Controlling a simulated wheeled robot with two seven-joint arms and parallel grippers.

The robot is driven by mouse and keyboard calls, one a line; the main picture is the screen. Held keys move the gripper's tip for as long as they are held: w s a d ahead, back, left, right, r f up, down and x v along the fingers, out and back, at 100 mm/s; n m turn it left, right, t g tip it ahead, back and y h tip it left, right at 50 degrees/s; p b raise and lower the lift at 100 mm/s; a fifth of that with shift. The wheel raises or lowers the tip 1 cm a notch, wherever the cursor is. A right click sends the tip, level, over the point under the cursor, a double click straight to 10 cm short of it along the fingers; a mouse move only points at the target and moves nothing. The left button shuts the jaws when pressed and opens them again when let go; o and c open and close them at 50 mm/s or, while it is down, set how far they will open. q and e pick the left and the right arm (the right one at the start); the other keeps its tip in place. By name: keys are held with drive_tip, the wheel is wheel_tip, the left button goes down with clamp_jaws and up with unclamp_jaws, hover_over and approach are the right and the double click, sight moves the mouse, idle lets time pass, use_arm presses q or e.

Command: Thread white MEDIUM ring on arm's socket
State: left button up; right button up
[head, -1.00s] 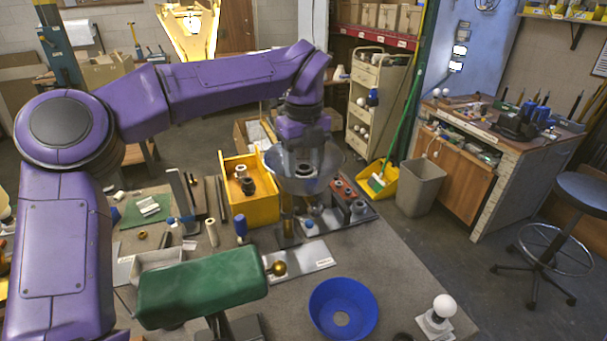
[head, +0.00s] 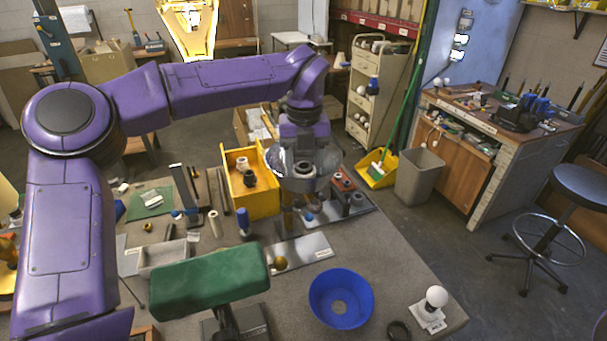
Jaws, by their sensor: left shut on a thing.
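My left gripper (head: 305,168) points straight down inside a clear bowl-shaped shade (head: 275,172). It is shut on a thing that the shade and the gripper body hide. I cannot make out the white medium ring. The shade is held above the table, over a brownish upright post (head: 288,221). The post stands near a shiny metal base plate (head: 310,250). The arm's socket is hidden behind the shade and the gripper, so I cannot tell whether anything touches it. My right gripper is not in view.
A yellow bin (head: 262,200) stands behind the post, and a rack with dark parts (head: 345,193) stands to its right. A green padded block (head: 208,283) on a stand, a blue bowl (head: 341,298) and a white bulb (head: 436,297) are nearer. The table's right part is mostly clear.

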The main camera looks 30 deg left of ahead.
use_arm(q)
drive_tip(key=shift+f, duration=0.25)
drive_tip(key=shift+r+m+p, duration=0.15)
drive_tip(key=shift+m+p, duration=0.15)
drive_tip(key=shift+p, duration=0.15)
drive_tip(key=shift+m+p, duration=2.25)
drive_tip(key=shift+m, duration=0.85)
drive_tip(key=shift+f+m, duration=0.2)
drive_tip(key=shift+m, duration=0.9)
drive_tip(key=m, duration=0.4)
drive_tip(key=shift+m, duration=0.3)
